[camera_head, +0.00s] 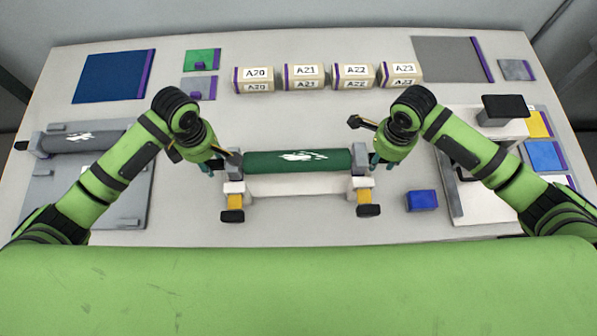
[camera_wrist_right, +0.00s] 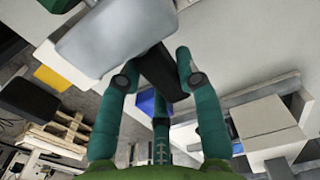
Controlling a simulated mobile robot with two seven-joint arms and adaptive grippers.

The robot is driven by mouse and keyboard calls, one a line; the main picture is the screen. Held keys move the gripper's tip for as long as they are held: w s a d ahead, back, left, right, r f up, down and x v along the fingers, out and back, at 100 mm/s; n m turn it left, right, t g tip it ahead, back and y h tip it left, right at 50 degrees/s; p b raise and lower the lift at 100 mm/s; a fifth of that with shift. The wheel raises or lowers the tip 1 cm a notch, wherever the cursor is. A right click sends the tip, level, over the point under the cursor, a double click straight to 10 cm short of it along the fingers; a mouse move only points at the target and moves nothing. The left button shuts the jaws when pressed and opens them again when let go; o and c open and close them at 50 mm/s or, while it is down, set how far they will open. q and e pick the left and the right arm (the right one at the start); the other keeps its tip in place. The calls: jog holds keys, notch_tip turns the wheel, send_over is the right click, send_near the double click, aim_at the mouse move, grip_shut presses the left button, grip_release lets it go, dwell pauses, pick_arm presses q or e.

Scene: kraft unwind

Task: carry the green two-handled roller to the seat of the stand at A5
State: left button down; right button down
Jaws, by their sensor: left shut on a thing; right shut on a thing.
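The green roller (camera_head: 298,160) lies level across the middle of the table in the head view, with a grey block at each end. A white stand (camera_head: 298,186) with yellow parts and black knobs is just below it in the picture; I cannot tell whether the roller rests on it or hangs above. No A5 label is readable. My left gripper (camera_head: 226,159) is shut on the roller's left handle, my right gripper (camera_head: 373,161) on its right handle. In the right wrist view, a black handle (camera_wrist_right: 163,72) shows between the teal fingers, beside a grey block (camera_wrist_right: 112,35).
A dark grey roller (camera_head: 80,141) lies on a grey fixture at left. A blue block (camera_head: 421,201) stands right of the white stand. A white fixture with a black top (camera_head: 505,109) is at right. Several labelled cream rolls (camera_head: 305,77) line the back.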

pick_arm(q)
jog(key=shift+w, duration=0.1)
